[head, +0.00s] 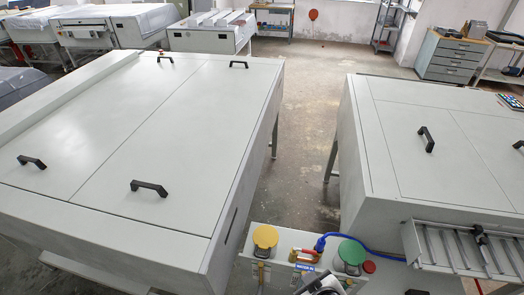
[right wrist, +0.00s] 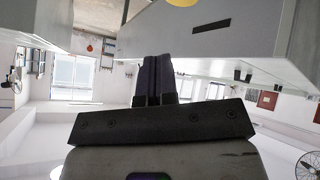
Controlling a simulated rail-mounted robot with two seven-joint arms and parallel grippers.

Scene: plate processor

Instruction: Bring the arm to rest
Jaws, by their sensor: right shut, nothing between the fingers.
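My right gripper (right wrist: 153,80) shows in the right wrist view with its dark fingers together and nothing between them. It is in free space, apart from the grey machine side (right wrist: 225,45) behind it. In the head view a small part of what may be my arm shows at the bottom edge, too cut off to tell. My left gripper is in neither view.
A large grey plate processor (head: 110,125) with black handles fills the left. Another grey machine (head: 400,165) with a roller rack (head: 465,250) stands right. Between them, a box carries yellow (head: 265,237) and green (head: 351,252) caps and a blue hose (head: 360,246). The aisle floor (head: 300,120) is clear.

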